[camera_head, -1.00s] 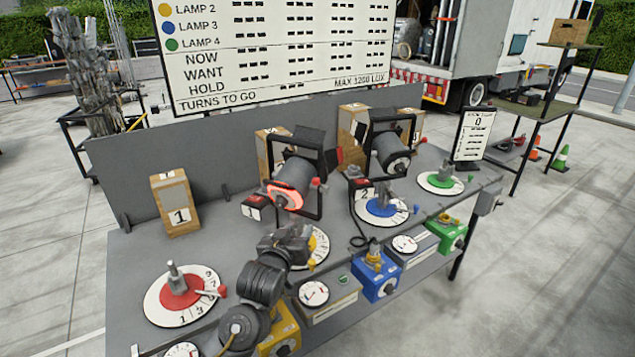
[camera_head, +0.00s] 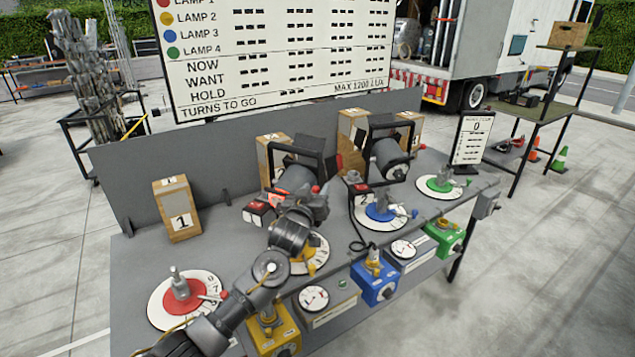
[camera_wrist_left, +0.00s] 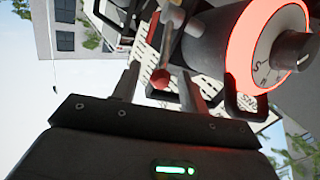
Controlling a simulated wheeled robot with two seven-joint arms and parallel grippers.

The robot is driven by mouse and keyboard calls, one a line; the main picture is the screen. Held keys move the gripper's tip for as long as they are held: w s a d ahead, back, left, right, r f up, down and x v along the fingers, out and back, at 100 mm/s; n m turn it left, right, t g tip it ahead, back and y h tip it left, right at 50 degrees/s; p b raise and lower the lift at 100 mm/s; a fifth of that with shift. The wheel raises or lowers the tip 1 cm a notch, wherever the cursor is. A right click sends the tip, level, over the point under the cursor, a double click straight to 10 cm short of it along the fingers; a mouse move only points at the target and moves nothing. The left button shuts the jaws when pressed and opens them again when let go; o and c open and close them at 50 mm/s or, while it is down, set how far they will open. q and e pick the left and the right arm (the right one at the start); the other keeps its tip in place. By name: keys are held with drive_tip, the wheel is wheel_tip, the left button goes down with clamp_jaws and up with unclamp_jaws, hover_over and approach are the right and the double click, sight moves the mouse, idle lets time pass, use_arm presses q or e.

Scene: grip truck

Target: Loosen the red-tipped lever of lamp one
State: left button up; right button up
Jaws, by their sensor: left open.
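The left lamp (camera_head: 297,177) on the bench has a glowing red front ring, which shows large in the left wrist view (camera_wrist_left: 240,70). Its lever ends in a red ball tip (camera_head: 316,189). In the left wrist view the red tip (camera_wrist_left: 161,78) lies between the two fingers of my left gripper (camera_wrist_left: 158,85), with a gap to each finger. My left gripper (camera_head: 308,207) is open in front of the lamp and hides much of its front in the head view. My right gripper is not in view.
A second lamp (camera_head: 388,155) stands to the right on the bench. Dials with red (camera_head: 183,296), blue (camera_head: 381,209) and green (camera_head: 440,185) centres lie on the bench top. A grey panel (camera_head: 130,190) stands behind, with a wooden block (camera_head: 177,222) before it.

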use_arm(q)
drive_tip(key=shift+x, duration=1.3)
clamp_jaws()
